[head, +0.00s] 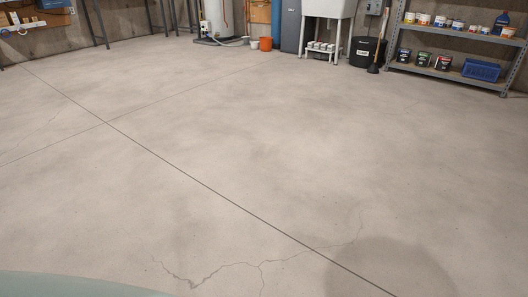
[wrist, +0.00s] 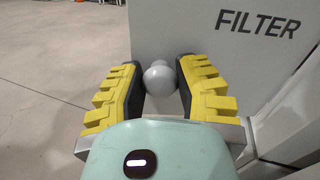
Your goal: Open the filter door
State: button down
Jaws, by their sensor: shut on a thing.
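The filter door (wrist: 230,60) is a light grey panel with the dark word FILTER on it, in the wrist view. A round grey knob (wrist: 160,79) sits on it, left of the lettering. My gripper (wrist: 160,80) has its two yellow and black fingers on either side of the knob, shut on it. The door's left edge shows just left of the knob, with the floor seen past it. The door and my gripper do not show in the head view.
A grey cabinet part (wrist: 292,115) stands close on the right of my gripper. In the head view the concrete floor (head: 220,140) is wide and clear. A metal shelf (head: 455,72), a black bin (head: 366,52) and a white sink (head: 328,8) stand along the far wall.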

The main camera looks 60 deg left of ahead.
jog(key=shift+w+a+r, duration=0.1)
jog(key=shift+a+r, duration=0.05)
jog(key=c, duration=0.6)
grip_release()
jog(key=shift+w, duration=0.1)
jog(key=shift+r, duration=4.95)
